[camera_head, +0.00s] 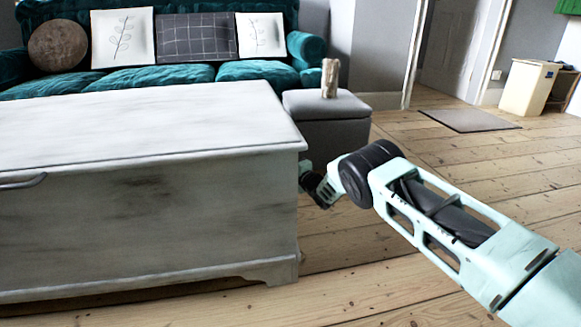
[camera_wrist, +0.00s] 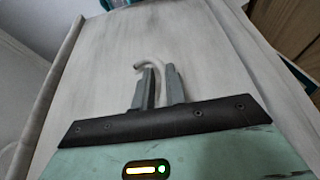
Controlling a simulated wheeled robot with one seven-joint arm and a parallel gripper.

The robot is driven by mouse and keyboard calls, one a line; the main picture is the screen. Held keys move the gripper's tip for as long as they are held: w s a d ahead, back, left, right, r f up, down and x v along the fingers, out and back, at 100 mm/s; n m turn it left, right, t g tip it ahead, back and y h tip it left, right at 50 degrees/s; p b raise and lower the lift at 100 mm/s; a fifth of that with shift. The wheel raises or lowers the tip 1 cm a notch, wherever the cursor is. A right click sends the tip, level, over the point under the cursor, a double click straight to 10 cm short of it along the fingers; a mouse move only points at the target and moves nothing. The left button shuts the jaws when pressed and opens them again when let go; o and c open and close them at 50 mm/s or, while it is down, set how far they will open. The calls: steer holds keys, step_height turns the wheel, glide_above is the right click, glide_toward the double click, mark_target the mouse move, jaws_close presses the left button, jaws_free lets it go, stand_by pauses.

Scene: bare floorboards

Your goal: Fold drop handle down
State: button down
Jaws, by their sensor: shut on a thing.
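A whitewashed wooden chest (camera_head: 140,205) fills the left of the head view. My arm reaches to its right end, and the chest hides my gripper there. In the wrist view my gripper (camera_wrist: 159,72) faces the chest's pale end panel (camera_wrist: 215,75). It is shut on a drop handle (camera_wrist: 150,63), a thin, pale curved bar. The bar's bent upper part shows above the fingers, and the fingers hide some of the rest. Whether the handle stands out from the panel or lies against it is hard to tell.
A dark handle (camera_head: 22,182) is on the chest's front at the left. A grey ottoman (camera_head: 335,130) with a vase (camera_head: 329,78) stands behind the chest's right end, before a teal sofa (camera_head: 150,82). The floorboards (camera_head: 440,150) to the right are mostly free.

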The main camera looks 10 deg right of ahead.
steer(key=shift+f+m, duration=0.3)
stand_by(0.4)
steer(key=c, duration=1.5)
jaws_free()
steer(key=shift+c, duration=0.2)
steer(key=shift+r, duration=0.1)
steer(key=shift+s, duration=0.1)
steer(key=shift+s+d+r+p, duration=0.15)
steer(key=shift+s+p, duration=0.1)
steer(key=shift+p, duration=0.15)
steer(key=p+v, duration=1)
steer(key=v, duration=0.6)
steer(key=shift+s+f, duration=0.35)
steer(key=shift+f, duration=0.05)
